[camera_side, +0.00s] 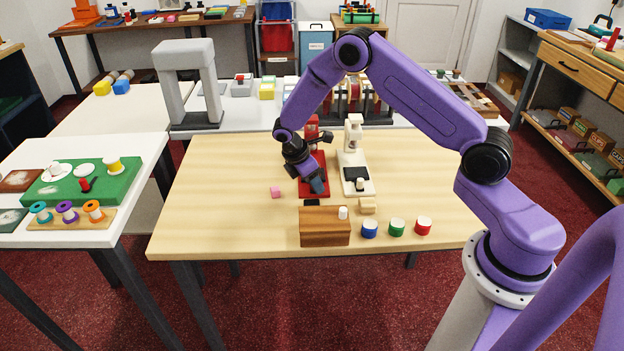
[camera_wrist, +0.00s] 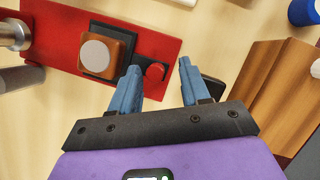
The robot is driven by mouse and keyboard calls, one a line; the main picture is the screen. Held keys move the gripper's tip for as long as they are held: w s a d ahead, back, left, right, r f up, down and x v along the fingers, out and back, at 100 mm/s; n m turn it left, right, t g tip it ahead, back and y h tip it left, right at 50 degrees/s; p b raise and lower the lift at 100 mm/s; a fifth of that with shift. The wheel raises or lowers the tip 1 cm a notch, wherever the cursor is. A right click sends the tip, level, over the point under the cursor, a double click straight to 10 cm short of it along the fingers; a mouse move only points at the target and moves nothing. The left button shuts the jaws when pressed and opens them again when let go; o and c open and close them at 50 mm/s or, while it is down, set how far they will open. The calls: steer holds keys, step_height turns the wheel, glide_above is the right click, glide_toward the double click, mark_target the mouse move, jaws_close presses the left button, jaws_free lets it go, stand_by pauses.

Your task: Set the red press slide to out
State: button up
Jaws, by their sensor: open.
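The red press stands on the table behind my gripper in the side view, its red base (camera_side: 321,163) partly hidden by the gripper. In the wrist view its red base plate (camera_wrist: 65,28) carries a dark square pad with a brown block (camera_wrist: 103,54) on it, topped by a grey disc. Contact with the knob cannot be told.
A white press (camera_side: 355,178) stands just right of the red one. A wooden box (camera_side: 325,228) with a white knob is in front. Blue (camera_side: 370,229), green (camera_side: 397,227) and red (camera_side: 423,226) pots stand to its right.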

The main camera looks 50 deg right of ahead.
steer(key=shift+r, duration=0.1)
steer(key=v, duration=1.7)
steer(key=shift+r, duration=0.15)
steer(key=s+a+r+t+y, duration=0.1)
steer(key=s+a+r, duration=0.25)
steer(key=s, duration=0.45)
steer(key=s+a+r+t+y, duration=0.15)
steer(key=s+a, duration=0.25)
steer(key=s, duration=0.5)
steer(key=s+d+m+y, duration=0.1)
steer(key=s+d, duration=0.1)
steer(key=s, duration=0.7)
steer(key=s+d+y, duration=0.1)
steer(key=s+d, duration=0.1)
steer(key=s, duration=0.8)
steer(key=shift+s+m+g, duration=0.2)
steer(key=shift+m+g, duration=0.2)
steer(key=shift+g, duration=0.05)
